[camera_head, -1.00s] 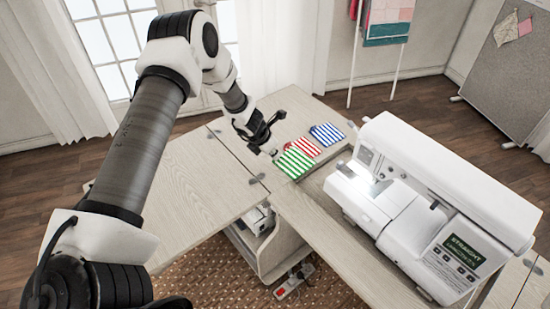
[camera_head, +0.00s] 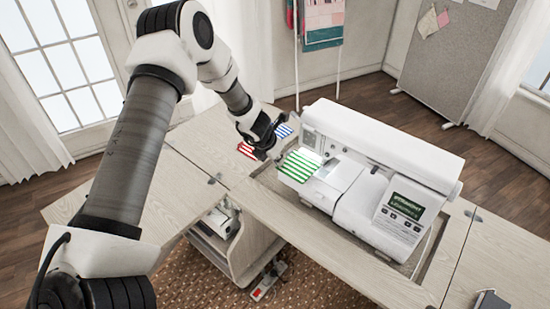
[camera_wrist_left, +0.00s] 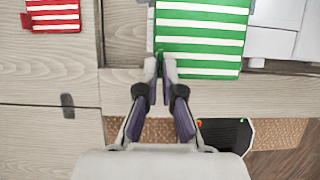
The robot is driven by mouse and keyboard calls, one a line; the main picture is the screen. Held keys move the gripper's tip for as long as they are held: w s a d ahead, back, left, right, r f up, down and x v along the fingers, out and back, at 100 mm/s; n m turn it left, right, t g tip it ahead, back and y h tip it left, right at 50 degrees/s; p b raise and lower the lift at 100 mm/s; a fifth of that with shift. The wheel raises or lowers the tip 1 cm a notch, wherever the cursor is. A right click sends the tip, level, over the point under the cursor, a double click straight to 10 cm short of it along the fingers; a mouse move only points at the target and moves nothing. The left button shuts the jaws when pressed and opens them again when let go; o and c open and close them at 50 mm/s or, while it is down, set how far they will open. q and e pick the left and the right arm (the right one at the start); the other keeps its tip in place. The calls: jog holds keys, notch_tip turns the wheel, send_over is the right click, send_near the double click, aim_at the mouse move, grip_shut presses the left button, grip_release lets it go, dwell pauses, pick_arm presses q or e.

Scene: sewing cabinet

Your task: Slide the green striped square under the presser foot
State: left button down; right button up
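The green striped square (camera_head: 300,164) is at the left end of the white sewing machine (camera_head: 385,150), its right edge by the lit sewing bed (camera_head: 333,178). My left gripper (camera_head: 279,157) has its fingers nearly together on the square's near left edge and holds it out flat. In the left wrist view the fingertips (camera_wrist_left: 160,64) pinch the edge of the green square (camera_wrist_left: 204,35). I cannot make out the presser foot; the machine's head covers that spot. My right gripper is not in view.
The machine sits in a recess of the wooden cabinet (camera_head: 290,225).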

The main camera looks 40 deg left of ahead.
pick_arm(q)
jog(key=shift+w+a+f, duration=0.15)
jog(key=shift+w+f, duration=0.35)
jog(key=shift+f, duration=0.05)
jog(key=shift+w+d+f, duration=0.25)
jog(key=shift+w+d, duration=0.05)
jog(key=shift+d, duration=0.05)
jog(key=shift+f, duration=0.15)
jog(key=shift+f, duration=0.2)
jog(key=shift+w, duration=0.1)
dwell(0.6)
